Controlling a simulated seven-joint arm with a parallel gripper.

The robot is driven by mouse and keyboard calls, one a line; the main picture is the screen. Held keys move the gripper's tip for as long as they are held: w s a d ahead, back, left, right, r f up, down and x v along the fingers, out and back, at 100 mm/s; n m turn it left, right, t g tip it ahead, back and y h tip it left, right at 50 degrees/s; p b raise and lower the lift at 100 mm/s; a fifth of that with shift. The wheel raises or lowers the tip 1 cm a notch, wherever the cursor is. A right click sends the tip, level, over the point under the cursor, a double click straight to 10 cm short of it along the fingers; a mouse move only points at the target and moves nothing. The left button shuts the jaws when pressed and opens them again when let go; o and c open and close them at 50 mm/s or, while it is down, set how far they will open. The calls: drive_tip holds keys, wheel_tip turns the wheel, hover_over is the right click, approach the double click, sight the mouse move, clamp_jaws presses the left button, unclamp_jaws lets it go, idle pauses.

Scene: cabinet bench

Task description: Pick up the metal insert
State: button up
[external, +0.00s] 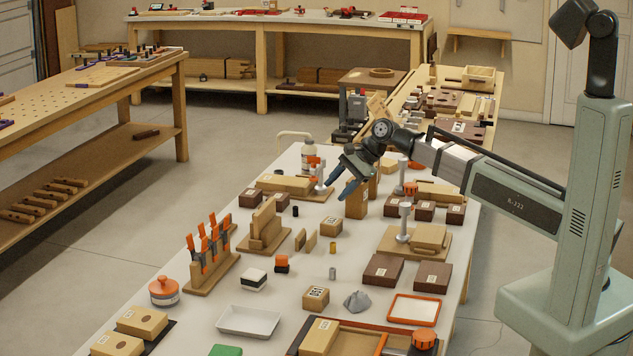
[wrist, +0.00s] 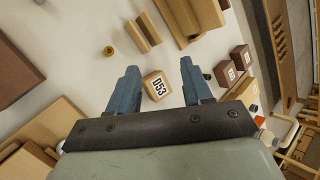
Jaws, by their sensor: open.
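Two small upright cylinders could be the metal insert, and I cannot tell which is meant. A brass-coloured one (external: 333,247) stands mid-table, and a grey one (external: 332,273) stands just nearer the camera. In the wrist view the brass-coloured cylinder (wrist: 108,50) is left of my fingers; the grey one is not clearly visible there. My gripper (external: 346,190) is open and empty above the table, farther back than both cylinders. In the wrist view its blue fingers (wrist: 159,66) are apart, with a wooden block marked D53 (wrist: 157,88) showing between them, below.
A black cylinder (external: 295,211) stands farther back. Thin wooden pieces (external: 306,240) stand just left of the brass-coloured cylinder. A clamp rack (external: 210,257), a grey faceted lump (external: 356,301) and dark boxes (external: 383,270) lie around. Bare white tabletop separates many items.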

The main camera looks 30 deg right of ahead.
drive_tip(key=s+a+f+m+g+h, duration=0.1)
drive_tip(key=s+a+m+g, duration=0.15)
drive_tip(key=s, duration=0.55)
drive_tip(key=s+a+m+g+h, duration=0.1)
drive_tip(key=s+a+m+g, duration=0.15)
drive_tip(key=s, duration=0.65)
drive_tip(key=t, duration=0.1)
approach(332, 274)
drive_tip(key=shift+w+a+f+n, duration=0.15)
drive_tip(key=shift+a+f, duration=0.1)
drive_tip(key=shift+f, duration=0.2)
drive_tip(key=shift+s+a+f+n, duration=0.15)
drive_tip(key=shift+a+f, duration=0.15)
drive_tip(key=shift+f, duration=0.15)
drive_tip(key=shift+w+x, duration=0.15)
drive_tip(key=shift+x, duration=1.2)
drive_tip(key=shift+w+x, duration=0.15)
drive_tip(key=shift+x, duration=1.2)
drive_tip(key=shift+d+f, duration=0.1)
drive_tip(key=shift+d, duration=0.05)
drive_tip(key=shift+c, duration=0.4)
clamp_jaws()
